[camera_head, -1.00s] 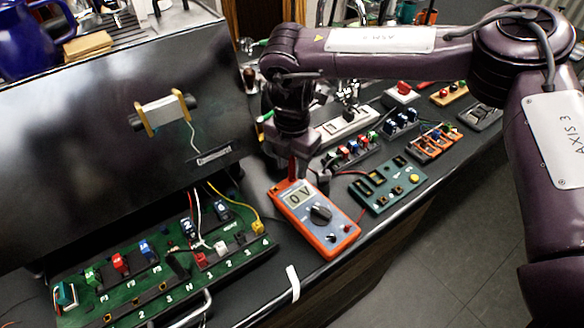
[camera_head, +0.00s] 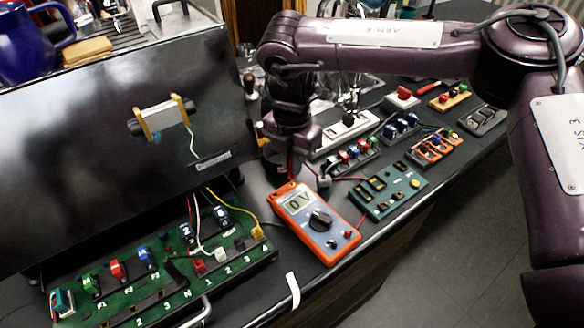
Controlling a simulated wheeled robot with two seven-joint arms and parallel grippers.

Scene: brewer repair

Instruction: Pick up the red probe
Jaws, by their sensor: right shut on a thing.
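The orange multimeter (camera_head: 318,222) lies on the dark counter with "0 V" on its display. My right gripper (camera_head: 289,172) points down just behind the top edge of the multimeter. It is shut on the red probe (camera_head: 292,166), of which only a small red part shows between the fingers. A red lead (camera_head: 311,170) runs near the gripper. The rest of the probe is hidden by the gripper. My left gripper is not in view.
A green fuse board (camera_head: 150,278) with coloured plugs and wires lies at the front left, below a large black panel (camera_head: 90,150). A small green board (camera_head: 388,191) sits right of the multimeter. Several component racks (camera_head: 432,146) stand farther right. A blue mug (camera_head: 30,45) is top left.

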